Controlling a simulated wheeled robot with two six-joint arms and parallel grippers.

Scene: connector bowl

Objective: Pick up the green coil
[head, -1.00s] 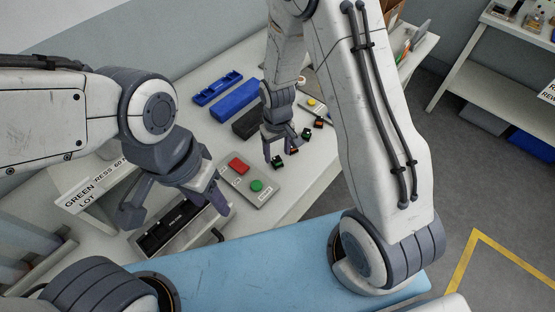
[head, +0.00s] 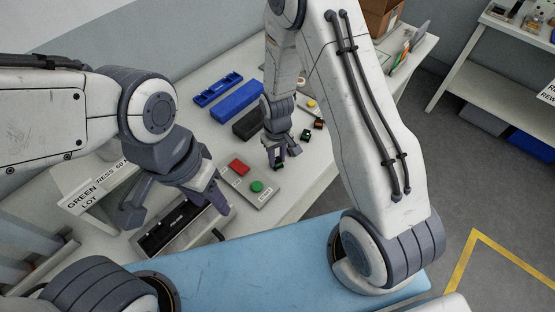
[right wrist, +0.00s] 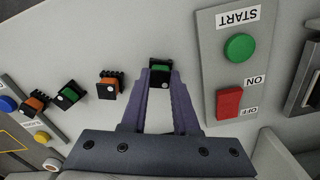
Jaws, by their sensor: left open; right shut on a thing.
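A green coil (right wrist: 160,66), a small block with a black body, sits between the fingertips of my right gripper (right wrist: 159,76) in the right wrist view. The gripper is shut on it. In the head view the right gripper (head: 278,160) is low over the white table, with the coil (head: 279,165) partly hidden by the fingers. I cannot tell whether the coil touches the table. Another green coil (right wrist: 68,96) lies apart to the left in the right wrist view. My left gripper (head: 176,207) is open and empty above the black tray.
Orange coils (right wrist: 108,88) (right wrist: 37,102) lie beside the other green one. A grey button box (head: 266,196) with red and green buttons is close to the right gripper. Blue bins (head: 238,99) and a black bin (head: 248,124) stand behind. A black tray (head: 160,240) is at the front left.

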